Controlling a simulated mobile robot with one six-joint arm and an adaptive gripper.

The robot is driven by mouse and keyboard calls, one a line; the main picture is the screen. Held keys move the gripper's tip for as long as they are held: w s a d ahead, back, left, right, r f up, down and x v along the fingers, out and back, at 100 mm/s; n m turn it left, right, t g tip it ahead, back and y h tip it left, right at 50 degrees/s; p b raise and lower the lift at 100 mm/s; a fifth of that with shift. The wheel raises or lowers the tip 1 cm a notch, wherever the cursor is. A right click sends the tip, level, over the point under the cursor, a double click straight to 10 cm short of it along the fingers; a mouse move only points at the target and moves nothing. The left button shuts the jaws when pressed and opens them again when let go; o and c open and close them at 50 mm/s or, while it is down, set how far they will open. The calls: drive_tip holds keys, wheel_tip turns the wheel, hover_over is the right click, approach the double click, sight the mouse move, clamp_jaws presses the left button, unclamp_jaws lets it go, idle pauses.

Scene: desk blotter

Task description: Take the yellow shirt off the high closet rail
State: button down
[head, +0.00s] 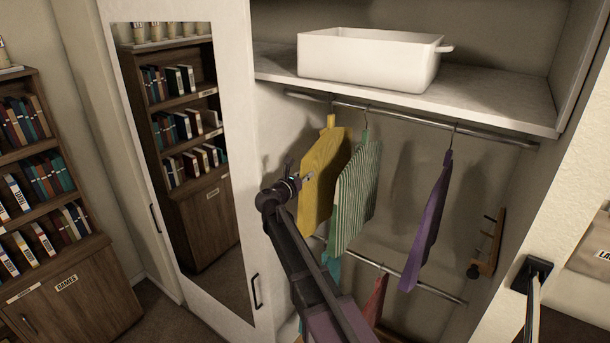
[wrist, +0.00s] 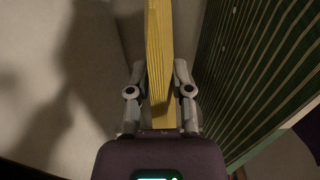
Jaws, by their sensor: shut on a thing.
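The yellow shirt (head: 325,172) hangs at the left end of the high closet rail (head: 402,115). My gripper (head: 305,180) is at the shirt's left edge. In the wrist view the yellow shirt (wrist: 159,60) runs edge-on between the two fingers of my gripper (wrist: 160,85), which is shut on it. The shirt hangs upright, its top close below the rail. I cannot make out whether its hook is on the rail.
A green-striped shirt (head: 356,190) hangs close to the right, and a purple garment (head: 428,225) farther right. A white bin (head: 368,58) stands on the shelf above. A lower rail (head: 395,273) holds more clothes. A mirrored door (head: 190,150) is left.

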drive_tip(key=shift+s+a, duration=0.15)
drive_tip(key=shift+v, duration=3.55)
drive_tip(key=shift+r, duration=0.1)
drive_tip(key=shift+s, duration=0.1)
